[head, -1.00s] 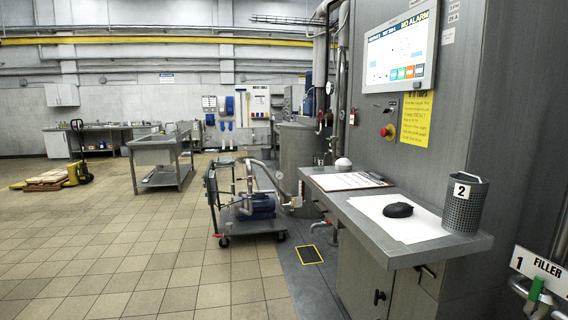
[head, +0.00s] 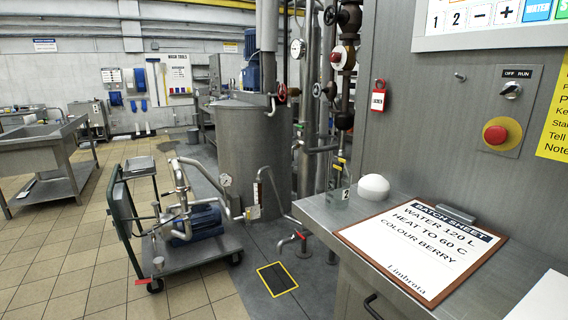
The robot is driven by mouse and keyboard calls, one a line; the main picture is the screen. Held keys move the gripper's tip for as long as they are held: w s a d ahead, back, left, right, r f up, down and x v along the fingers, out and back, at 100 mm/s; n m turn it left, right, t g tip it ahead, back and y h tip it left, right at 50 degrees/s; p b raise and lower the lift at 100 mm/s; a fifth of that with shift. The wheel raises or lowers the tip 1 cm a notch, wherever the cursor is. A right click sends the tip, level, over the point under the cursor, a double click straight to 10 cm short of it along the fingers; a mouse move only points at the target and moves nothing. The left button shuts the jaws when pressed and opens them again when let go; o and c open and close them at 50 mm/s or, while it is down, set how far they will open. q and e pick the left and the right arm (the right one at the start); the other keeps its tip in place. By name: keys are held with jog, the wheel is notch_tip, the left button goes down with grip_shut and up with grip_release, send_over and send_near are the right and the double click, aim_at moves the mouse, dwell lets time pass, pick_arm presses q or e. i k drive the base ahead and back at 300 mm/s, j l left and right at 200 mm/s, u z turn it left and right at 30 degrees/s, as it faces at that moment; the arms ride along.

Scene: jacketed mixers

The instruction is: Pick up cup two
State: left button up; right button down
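A small see-through cup (head: 338,197) with a white tag reading 2 stands at the far left corner of the steel counter (head: 318,212). It is just left of a white dome-shaped object (head: 373,188). Its edges are faint against the pipes and floor behind it. Neither of my grippers is in view.
A batch sheet on a clipboard (head: 420,248) lies on the counter in front of the dome. A red stop button (head: 495,135) is on the wall panel. A pump trolley (head: 185,245) stands on the floor left of the counter, before a steel tank (head: 247,150).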

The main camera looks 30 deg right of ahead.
aim_at(338, 180)
jog(key=i, duration=0.85)
jog(key=i+z, duration=0.1)
jog(key=i, duration=0.7)
jog(key=i+j+z, duration=0.1)
jog(key=i, duration=0.75)
jog(key=j, duration=0.1)
